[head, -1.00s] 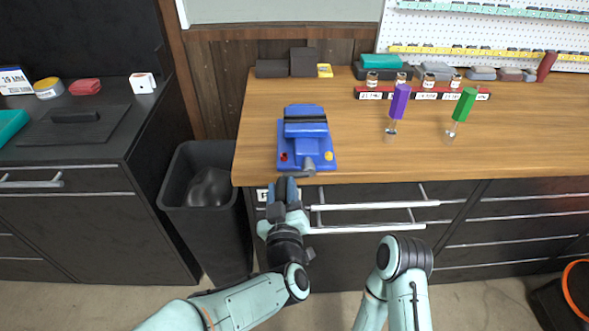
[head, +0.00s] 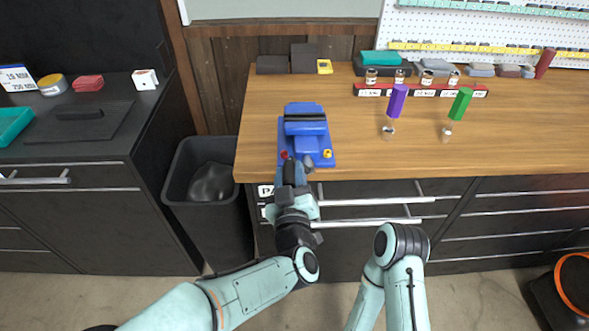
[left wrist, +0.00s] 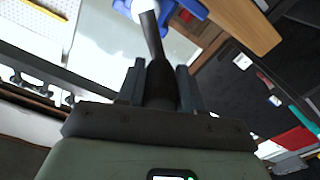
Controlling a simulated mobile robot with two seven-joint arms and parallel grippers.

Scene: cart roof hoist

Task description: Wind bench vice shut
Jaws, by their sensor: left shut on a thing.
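The blue bench vice (head: 305,122) stands near the front edge of the wooden bench, its dark jaw strip facing up. Its crank handle is at the front, largely hidden by my gripper in the head view. My left gripper (head: 293,174) is at the vice's front, just over the bench edge. In the left wrist view, the handle's grey arm (left wrist: 152,36) runs from the blue vice body (left wrist: 188,8) to a dark grip (left wrist: 160,84). The left gripper (left wrist: 160,82) is shut on that grip, a finger on each side. My right gripper is out of view.
Purple (head: 397,100) and green (head: 461,102) handled tools stand upright right of the vice. A red rack of jars (head: 421,91) is behind them. Drawer handles (head: 375,201) protrude below the bench edge. A black bin (head: 212,216) stands left.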

